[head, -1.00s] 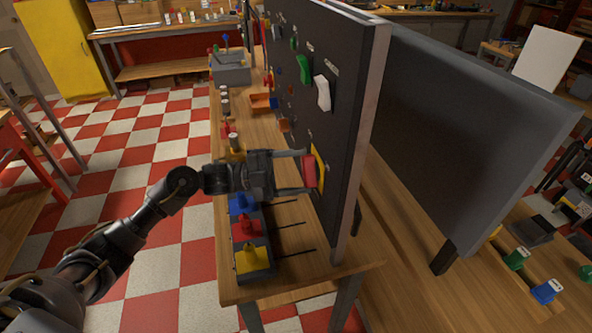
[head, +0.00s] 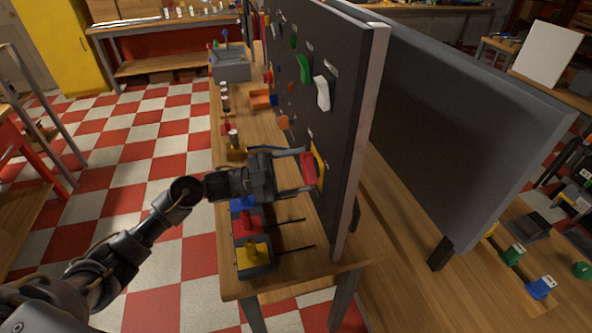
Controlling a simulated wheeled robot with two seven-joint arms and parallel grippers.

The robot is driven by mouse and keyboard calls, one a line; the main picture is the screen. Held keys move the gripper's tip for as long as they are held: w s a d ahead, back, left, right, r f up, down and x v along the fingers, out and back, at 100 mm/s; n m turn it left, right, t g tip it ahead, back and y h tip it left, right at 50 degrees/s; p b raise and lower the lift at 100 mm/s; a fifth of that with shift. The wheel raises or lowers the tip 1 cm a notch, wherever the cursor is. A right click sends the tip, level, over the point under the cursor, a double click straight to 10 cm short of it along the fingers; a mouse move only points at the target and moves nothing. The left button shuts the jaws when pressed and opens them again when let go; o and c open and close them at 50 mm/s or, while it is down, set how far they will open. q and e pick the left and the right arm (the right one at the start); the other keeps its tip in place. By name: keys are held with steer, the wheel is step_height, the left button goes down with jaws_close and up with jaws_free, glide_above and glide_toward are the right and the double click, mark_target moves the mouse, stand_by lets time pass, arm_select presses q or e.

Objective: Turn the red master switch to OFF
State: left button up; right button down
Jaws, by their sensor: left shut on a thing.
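The red master switch (head: 309,168) is a red handle on a yellow plate (head: 320,165), low on the near end of the dark upright panel (head: 345,110). My left gripper (head: 306,170) reaches in from the left, with its two fingers shut on the red handle. The fingers hide part of the handle. I cannot read any ON or OFF marking from here. My right gripper is not in view.
A green handle (head: 303,68) and a white handle (head: 322,93) stick out higher on the panel. Below my left gripper, a box with blue, red and yellow knobs (head: 254,254) stands on the wooden table (head: 300,283). A grey panel (head: 470,130) stands to the right.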

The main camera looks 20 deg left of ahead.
arm_select(q)
steer(key=o, duration=1)
steer(key=shift+c, duration=0.2)
steer(key=b+v, duration=0.4)
steer(key=v, duration=0.7)
steer(key=shift+d+f, duration=0.1)
steer(key=shift+d, duration=0.05)
